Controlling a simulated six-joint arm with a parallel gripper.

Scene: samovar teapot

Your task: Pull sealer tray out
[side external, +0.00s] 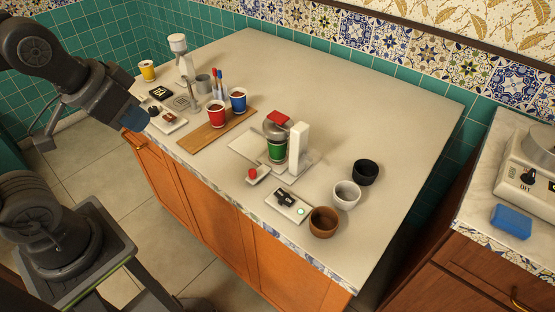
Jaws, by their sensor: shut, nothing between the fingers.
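The sealer (299,146) stands mid-counter, with a white column and a rounded grey head with a red top. A green cup (276,150) is under the head. The sealer tray (259,176) shows as a pale piece at the sealer's front left, with a red knob (253,173) on it. How far the tray sits out is hard to tell. My gripper (135,119) is shut and empty at the counter's left edge, well to the left of the sealer and apart from the tray. Its fingertips are small and dark here.
A wooden board (202,137) with a red cup (216,115) and a blue cup (238,101) lies left of the sealer. A switch box (287,205) and brown, white and black bowls (323,222) stand to the right. The counter behind is clear.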

